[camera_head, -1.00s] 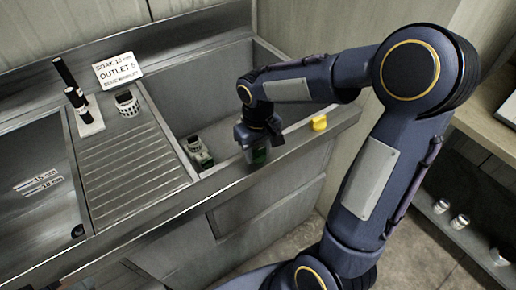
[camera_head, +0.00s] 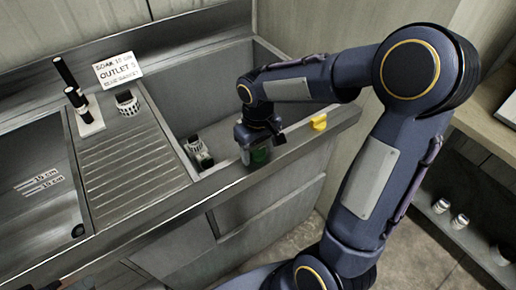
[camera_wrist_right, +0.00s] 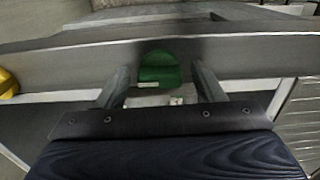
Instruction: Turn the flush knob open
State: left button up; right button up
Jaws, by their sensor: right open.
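A green knob (camera_head: 260,156) sits at the front rim of the right-hand sink basin. My right gripper (camera_head: 257,152) is over it, pointing down. In the right wrist view the green knob (camera_wrist_right: 160,70) shows between the two spread fingers of my right gripper (camera_wrist_right: 160,88), with a gap on each side. A small pale label is on its face. A yellow knob (camera_head: 319,122) sits on the same rim to the right; its edge shows at the left of the right wrist view (camera_wrist_right: 7,84). I cannot tell by a label which one is the flush knob. My left gripper is not in view.
The sink basin (camera_head: 222,95) lies behind the rim, with a small slotted fitting (camera_head: 198,152) inside. A ribbed drainboard (camera_head: 130,165) is to its left, with a slotted ring (camera_head: 127,102), black-topped rods (camera_head: 75,96) and a sign (camera_head: 117,70).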

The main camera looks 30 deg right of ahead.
aim_at(258, 150)
notch_tip(258, 150, up, 8)
jog(key=shift+f, duration=0.1)
dwell(0.4)
jog(key=shift+s, duration=0.1)
jog(key=s+a+m+t+y, duration=0.2)
jog(key=s+a+t+y, duration=0.1)
jog(key=s, duration=1.3)
jog(key=a+t, duration=0.1)
jog(key=t, duration=0.1)
jog(key=shift+s+m+t+y, duration=0.25)
jog(key=shift+m+t+y, duration=0.05)
jog(key=shift+m+y, duration=0.1)
